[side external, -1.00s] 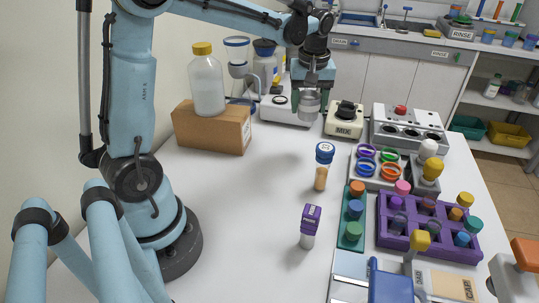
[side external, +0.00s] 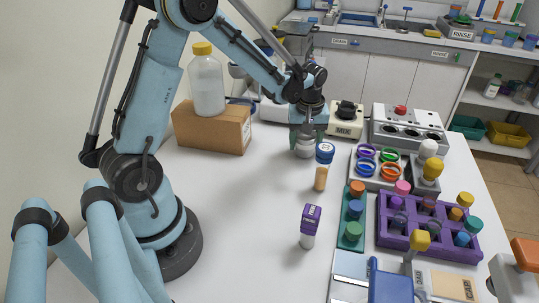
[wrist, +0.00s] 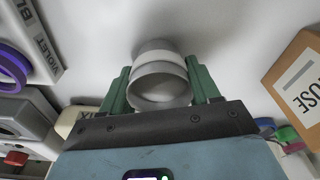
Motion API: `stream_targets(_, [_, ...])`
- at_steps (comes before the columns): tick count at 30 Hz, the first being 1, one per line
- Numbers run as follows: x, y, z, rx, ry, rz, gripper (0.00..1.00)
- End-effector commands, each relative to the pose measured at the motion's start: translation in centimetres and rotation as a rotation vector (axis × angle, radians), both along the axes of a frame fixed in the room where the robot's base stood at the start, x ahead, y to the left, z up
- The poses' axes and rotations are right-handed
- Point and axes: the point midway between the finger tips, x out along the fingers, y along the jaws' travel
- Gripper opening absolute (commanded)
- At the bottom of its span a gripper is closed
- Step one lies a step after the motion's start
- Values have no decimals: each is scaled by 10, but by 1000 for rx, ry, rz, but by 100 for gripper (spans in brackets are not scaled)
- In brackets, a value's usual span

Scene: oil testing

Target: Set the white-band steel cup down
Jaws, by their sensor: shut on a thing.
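The steel cup with the white band (wrist: 158,72) is between the green fingers of my gripper (wrist: 160,88) in the wrist view. The fingers touch it from both sides. In the side view the cup (side external: 304,149) hangs under my gripper (side external: 308,138), low over the white table, behind the blue-capped vial. I cannot tell from the pictures whether its base touches the table.
A blue-capped vial (side external: 322,168) stands close in front of the cup. The MIX device (side external: 344,119) is behind to the right, and a rack of coloured rings (side external: 378,168) is right. A cardboard box (side external: 212,128) carries a bottle at left. The table's middle left is clear.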

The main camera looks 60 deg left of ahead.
Motion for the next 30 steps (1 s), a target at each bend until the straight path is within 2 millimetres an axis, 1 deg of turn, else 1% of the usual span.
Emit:
stream_targets(12, [0,0,-5,0,0,0,29])
stream_targets(13, [0,0,-5,0,0,0,66])
stream_targets(17, [0,0,-5,0,0,0,86])
stream_targets(26, [0,0,-4,0,0,0,87])
stream_targets(30, [0,-1,5,0,0,0,87])
